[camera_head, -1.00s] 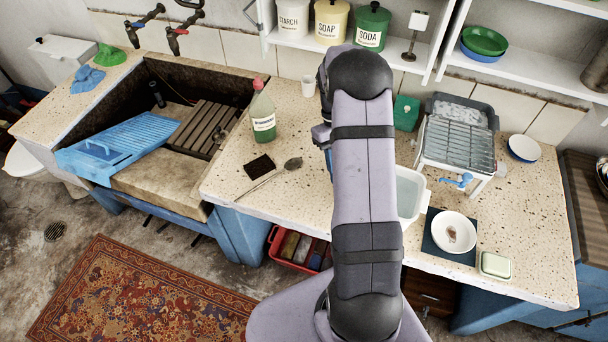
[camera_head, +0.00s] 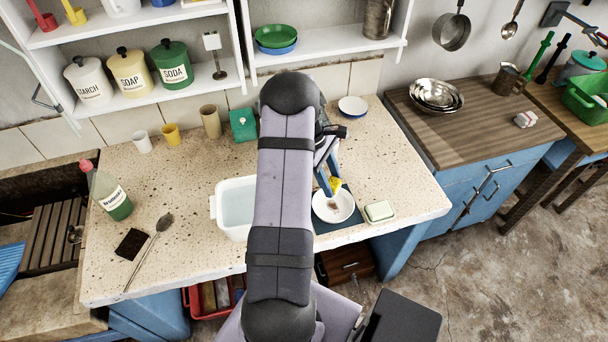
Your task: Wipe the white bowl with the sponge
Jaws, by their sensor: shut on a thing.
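The white bowl (camera_head: 323,208) stands on a dark blue mat (camera_head: 353,219) near the counter's front edge, just right of my arm. A brown stain (camera_head: 333,205) shows inside it. My gripper (camera_head: 331,184) points down at the bowl's far side and is shut on the sponge (camera_head: 336,184), a small piece with yellow showing. The sponge is over or at the bowl's far inner part. I cannot tell whether it touches the bowl. My arm hides part of the mat and the gripper's upper part.
A white basin of water (camera_head: 235,209) stands left of my arm. A soap dish (camera_head: 379,212) sits right of the bowl. A bottle (camera_head: 106,192), dark pad (camera_head: 131,243) and spoon (camera_head: 150,247) are at left.

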